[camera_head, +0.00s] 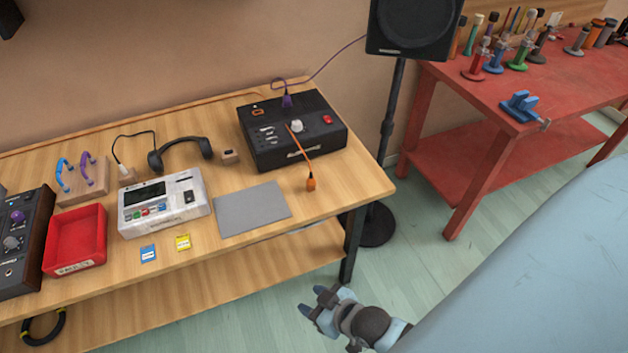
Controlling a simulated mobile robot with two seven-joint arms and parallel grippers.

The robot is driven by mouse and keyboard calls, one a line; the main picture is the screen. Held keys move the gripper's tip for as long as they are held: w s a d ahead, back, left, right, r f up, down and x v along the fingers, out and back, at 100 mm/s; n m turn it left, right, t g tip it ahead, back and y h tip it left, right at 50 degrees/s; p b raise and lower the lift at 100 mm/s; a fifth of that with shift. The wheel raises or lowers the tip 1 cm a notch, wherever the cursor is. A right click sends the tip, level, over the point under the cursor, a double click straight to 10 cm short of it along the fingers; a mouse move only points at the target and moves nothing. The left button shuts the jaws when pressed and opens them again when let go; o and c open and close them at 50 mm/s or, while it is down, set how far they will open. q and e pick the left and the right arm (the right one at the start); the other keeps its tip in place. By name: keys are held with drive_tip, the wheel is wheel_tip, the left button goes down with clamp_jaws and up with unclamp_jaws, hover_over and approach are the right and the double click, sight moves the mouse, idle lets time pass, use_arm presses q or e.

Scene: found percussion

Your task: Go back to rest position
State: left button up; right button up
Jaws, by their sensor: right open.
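My right gripper (318,301) is low in the picture, in front of the wooden table's right front leg and above the floor. It is open, with nothing between its fingers. It is apart from the table (330,225) and everything on it. My left gripper is not in view.
On the table are a black amplifier box (290,130) with an orange cable plug (310,184), a grey mat (252,208), a white recorder (163,204), headphones (180,151) and a red tray (77,237). A speaker stand (392,110) and a red bench (470,95) stand right.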

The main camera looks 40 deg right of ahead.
wheel_tip(320, 180, up, 9)
drive_tip(key=p, duration=1)
drive_tip(key=shift+d, duration=0.25)
drive_tip(key=shift+r, duration=0.35)
